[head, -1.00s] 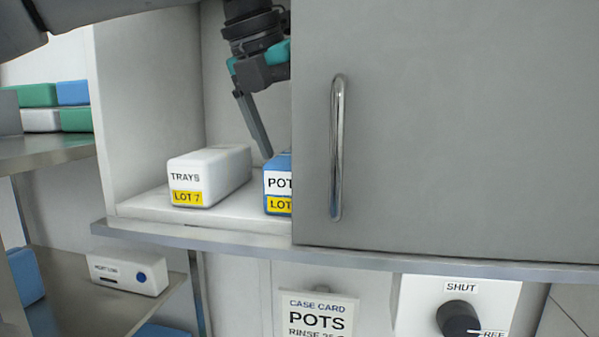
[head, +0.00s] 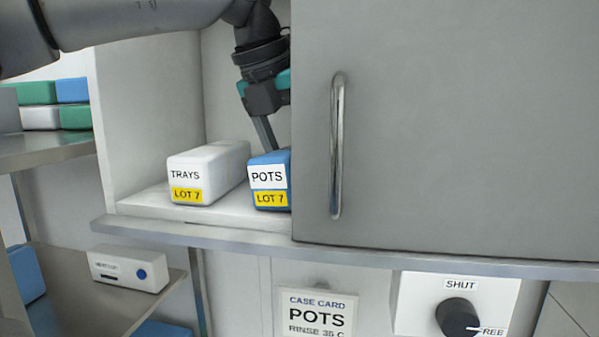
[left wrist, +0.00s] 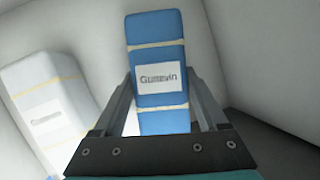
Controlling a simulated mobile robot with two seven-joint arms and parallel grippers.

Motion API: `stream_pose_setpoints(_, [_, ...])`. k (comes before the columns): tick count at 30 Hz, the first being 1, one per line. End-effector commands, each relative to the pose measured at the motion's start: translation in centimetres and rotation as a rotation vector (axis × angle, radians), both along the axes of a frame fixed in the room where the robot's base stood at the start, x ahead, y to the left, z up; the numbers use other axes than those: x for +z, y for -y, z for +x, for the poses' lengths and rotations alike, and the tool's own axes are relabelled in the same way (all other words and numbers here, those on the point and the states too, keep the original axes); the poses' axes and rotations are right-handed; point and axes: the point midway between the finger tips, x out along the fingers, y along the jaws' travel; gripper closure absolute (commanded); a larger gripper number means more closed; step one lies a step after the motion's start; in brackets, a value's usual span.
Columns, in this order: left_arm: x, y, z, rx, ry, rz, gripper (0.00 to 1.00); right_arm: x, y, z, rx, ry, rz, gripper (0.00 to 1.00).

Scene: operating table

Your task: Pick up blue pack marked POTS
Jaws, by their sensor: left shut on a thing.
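The blue pack marked POTS (head: 268,180), with a yellow LOT 7 label, stands in the cabinet just left of the sliding door's edge, which hides its right side. My left gripper (head: 270,150) reaches down into the cabinet from above and is shut on the blue pack. In the left wrist view the blue pack (left wrist: 158,55) lies between the two fingers of my left gripper (left wrist: 165,85). I cannot tell whether the pack is lifted off the shelf. My right gripper is not in view.
A white pack marked TRAYS (head: 205,175) stands close to the left of the blue pack. A grey door (head: 450,130) with a vertical handle (head: 337,145) covers the cabinet's right part. Below are a POTS case card (head: 317,315) and a knob (head: 458,315) marked SHUT and FREE.

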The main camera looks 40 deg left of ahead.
Motion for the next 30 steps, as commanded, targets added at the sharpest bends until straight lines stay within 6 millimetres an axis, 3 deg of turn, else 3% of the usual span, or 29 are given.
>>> stream_pose_setpoints(1, [-0.1, 0.0, 0.0, 0.0, -0.003, 0.0, 0.62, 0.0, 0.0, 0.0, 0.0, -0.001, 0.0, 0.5])
stream_pose_setpoints(11, [-0.1, 0.0, 0.0, 0.0, -0.003, -0.001, 0.98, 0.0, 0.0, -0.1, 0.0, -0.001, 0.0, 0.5])
stream_pose_setpoints(22, [0.3, -0.1, -0.1, 0.001, -0.004, 0.0, 0.98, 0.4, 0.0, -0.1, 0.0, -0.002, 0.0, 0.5])
stream_pose_setpoints(30, [2.5, -0.6, -0.4, -0.001, 0.0, 0.0, 0.98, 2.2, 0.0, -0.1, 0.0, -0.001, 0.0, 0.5])
